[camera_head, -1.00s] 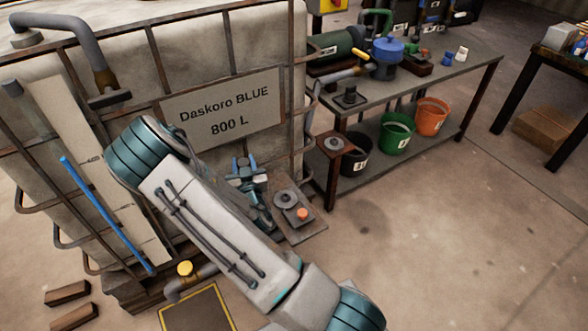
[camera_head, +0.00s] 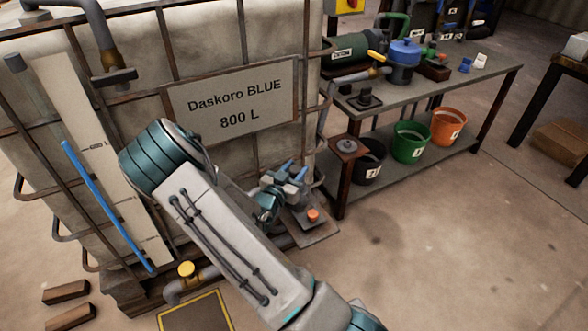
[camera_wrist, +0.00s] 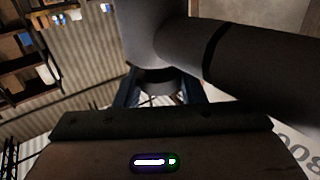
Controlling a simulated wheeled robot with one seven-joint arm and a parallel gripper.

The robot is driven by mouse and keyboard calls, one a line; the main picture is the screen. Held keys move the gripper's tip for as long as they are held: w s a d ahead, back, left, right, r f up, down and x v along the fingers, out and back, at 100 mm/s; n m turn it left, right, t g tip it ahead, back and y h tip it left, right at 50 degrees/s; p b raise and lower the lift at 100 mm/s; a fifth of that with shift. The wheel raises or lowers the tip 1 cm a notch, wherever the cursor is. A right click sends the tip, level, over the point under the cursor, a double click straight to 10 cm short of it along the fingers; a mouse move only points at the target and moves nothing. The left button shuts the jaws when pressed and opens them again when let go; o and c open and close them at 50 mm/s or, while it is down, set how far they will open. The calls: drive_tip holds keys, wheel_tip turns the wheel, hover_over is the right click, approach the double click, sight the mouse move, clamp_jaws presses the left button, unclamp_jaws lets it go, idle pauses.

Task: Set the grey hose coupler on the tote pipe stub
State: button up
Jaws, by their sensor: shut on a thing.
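My gripper (camera_head: 290,172) is in front of the tote's lower right corner, with its blue fingers pointing up and right. In the wrist view (camera_wrist: 158,95) the fingers are closed on the narrow end of a dark grey, elbowed piece (camera_wrist: 165,40), which I take to be the grey hose coupler. A black band rings its right branch. In the head view the held piece is small and mostly hidden by the gripper. The tote (camera_head: 330,15) has a grey pipe (camera_head: 205,274) low at its front with a yellow-topped valve (camera_head: 187,268). I cannot tell which part is the stub.
A plate (camera_head: 318,236) with an orange cap (camera_head: 313,215) lies just below my gripper. The bench (camera_head: 450,85) holds a blue pot (camera_head: 403,62). Several buckets stand underneath.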

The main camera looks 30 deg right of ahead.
drive_tip(key=shift+f+b, duration=0.9)
drive_tip(key=shift+f, duration=0.9)
drive_tip(key=shift+a+b, duration=0.1)
drive_tip(key=shift+b, duration=0.2)
drive_tip(key=shift+f+b, duration=0.55)
drive_tip(key=shift+f, duration=0.05)
drive_tip(key=o, duration=0.8)
drive_tip(key=shift+c, duration=0.2)
drive_tip(key=shift+s, duration=0.1)
drive_tip(key=v, duration=1.1)
idle(0.3)
